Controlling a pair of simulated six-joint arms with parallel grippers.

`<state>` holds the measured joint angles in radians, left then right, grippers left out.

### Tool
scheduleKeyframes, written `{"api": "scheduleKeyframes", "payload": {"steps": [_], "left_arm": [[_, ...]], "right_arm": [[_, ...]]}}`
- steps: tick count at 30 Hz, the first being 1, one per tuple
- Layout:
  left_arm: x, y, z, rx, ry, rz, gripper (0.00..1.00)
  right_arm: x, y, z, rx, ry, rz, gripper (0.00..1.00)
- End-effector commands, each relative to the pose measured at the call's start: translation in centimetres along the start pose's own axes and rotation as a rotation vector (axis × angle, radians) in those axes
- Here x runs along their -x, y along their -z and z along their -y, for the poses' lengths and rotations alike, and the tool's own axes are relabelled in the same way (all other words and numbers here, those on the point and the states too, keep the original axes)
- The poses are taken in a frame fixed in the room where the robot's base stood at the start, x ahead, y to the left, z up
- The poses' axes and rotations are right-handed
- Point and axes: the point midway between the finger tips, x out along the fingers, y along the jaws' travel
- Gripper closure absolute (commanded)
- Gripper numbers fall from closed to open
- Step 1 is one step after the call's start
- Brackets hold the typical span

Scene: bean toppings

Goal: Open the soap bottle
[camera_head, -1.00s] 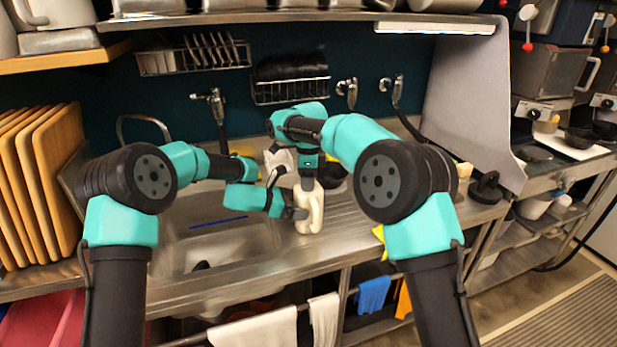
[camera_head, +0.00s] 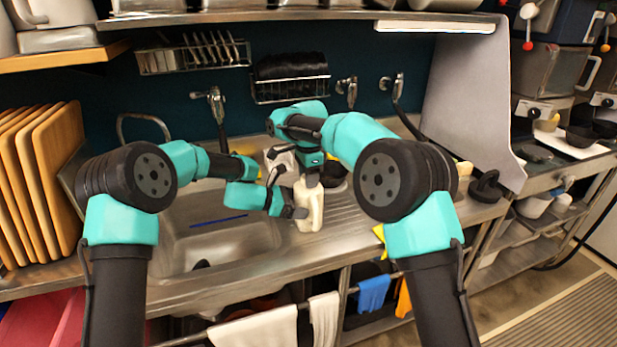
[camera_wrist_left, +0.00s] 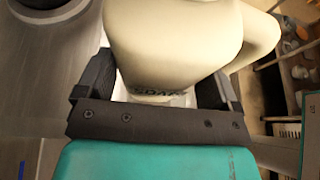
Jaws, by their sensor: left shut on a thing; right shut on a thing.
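The cream soap bottle (camera_head: 308,212) stands upright on the steel counter just right of the sink, with its handle side to the right. My left gripper (camera_head: 297,213) reaches it from the left and is shut on its body. In the left wrist view the bottle (camera_wrist_left: 175,40) fills the space between the two dark fingers of the left gripper (camera_wrist_left: 158,88), and dark lettering shows low on it. My right gripper (camera_head: 312,181) points down from above and is shut at the bottle's top. The cap is hidden by the fingers, so I cannot see it clearly.
The sink basin (camera_head: 220,245) lies left of the bottle. Taps (camera_head: 347,92) and a wire rack (camera_head: 290,90) are on the back wall. A dark bowl (camera_head: 335,183) stands close behind the bottle. The ribbed drainboard (camera_head: 350,225) to the right is mostly clear.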

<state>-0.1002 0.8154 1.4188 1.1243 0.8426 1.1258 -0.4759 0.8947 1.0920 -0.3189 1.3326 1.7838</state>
Motion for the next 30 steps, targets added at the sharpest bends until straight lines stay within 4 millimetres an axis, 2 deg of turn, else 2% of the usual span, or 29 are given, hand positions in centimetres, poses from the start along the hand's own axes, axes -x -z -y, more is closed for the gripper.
{"api": "scheduleKeyframes", "payload": {"steps": [30], "left_arm": [[0.01, -0.05, -0.01, 0.000, 0.000, 0.001, 0.79]], "right_arm": [[0.09, -0.04, 0.02, 1.349, 0.000, 0.000, 0.85]]}}
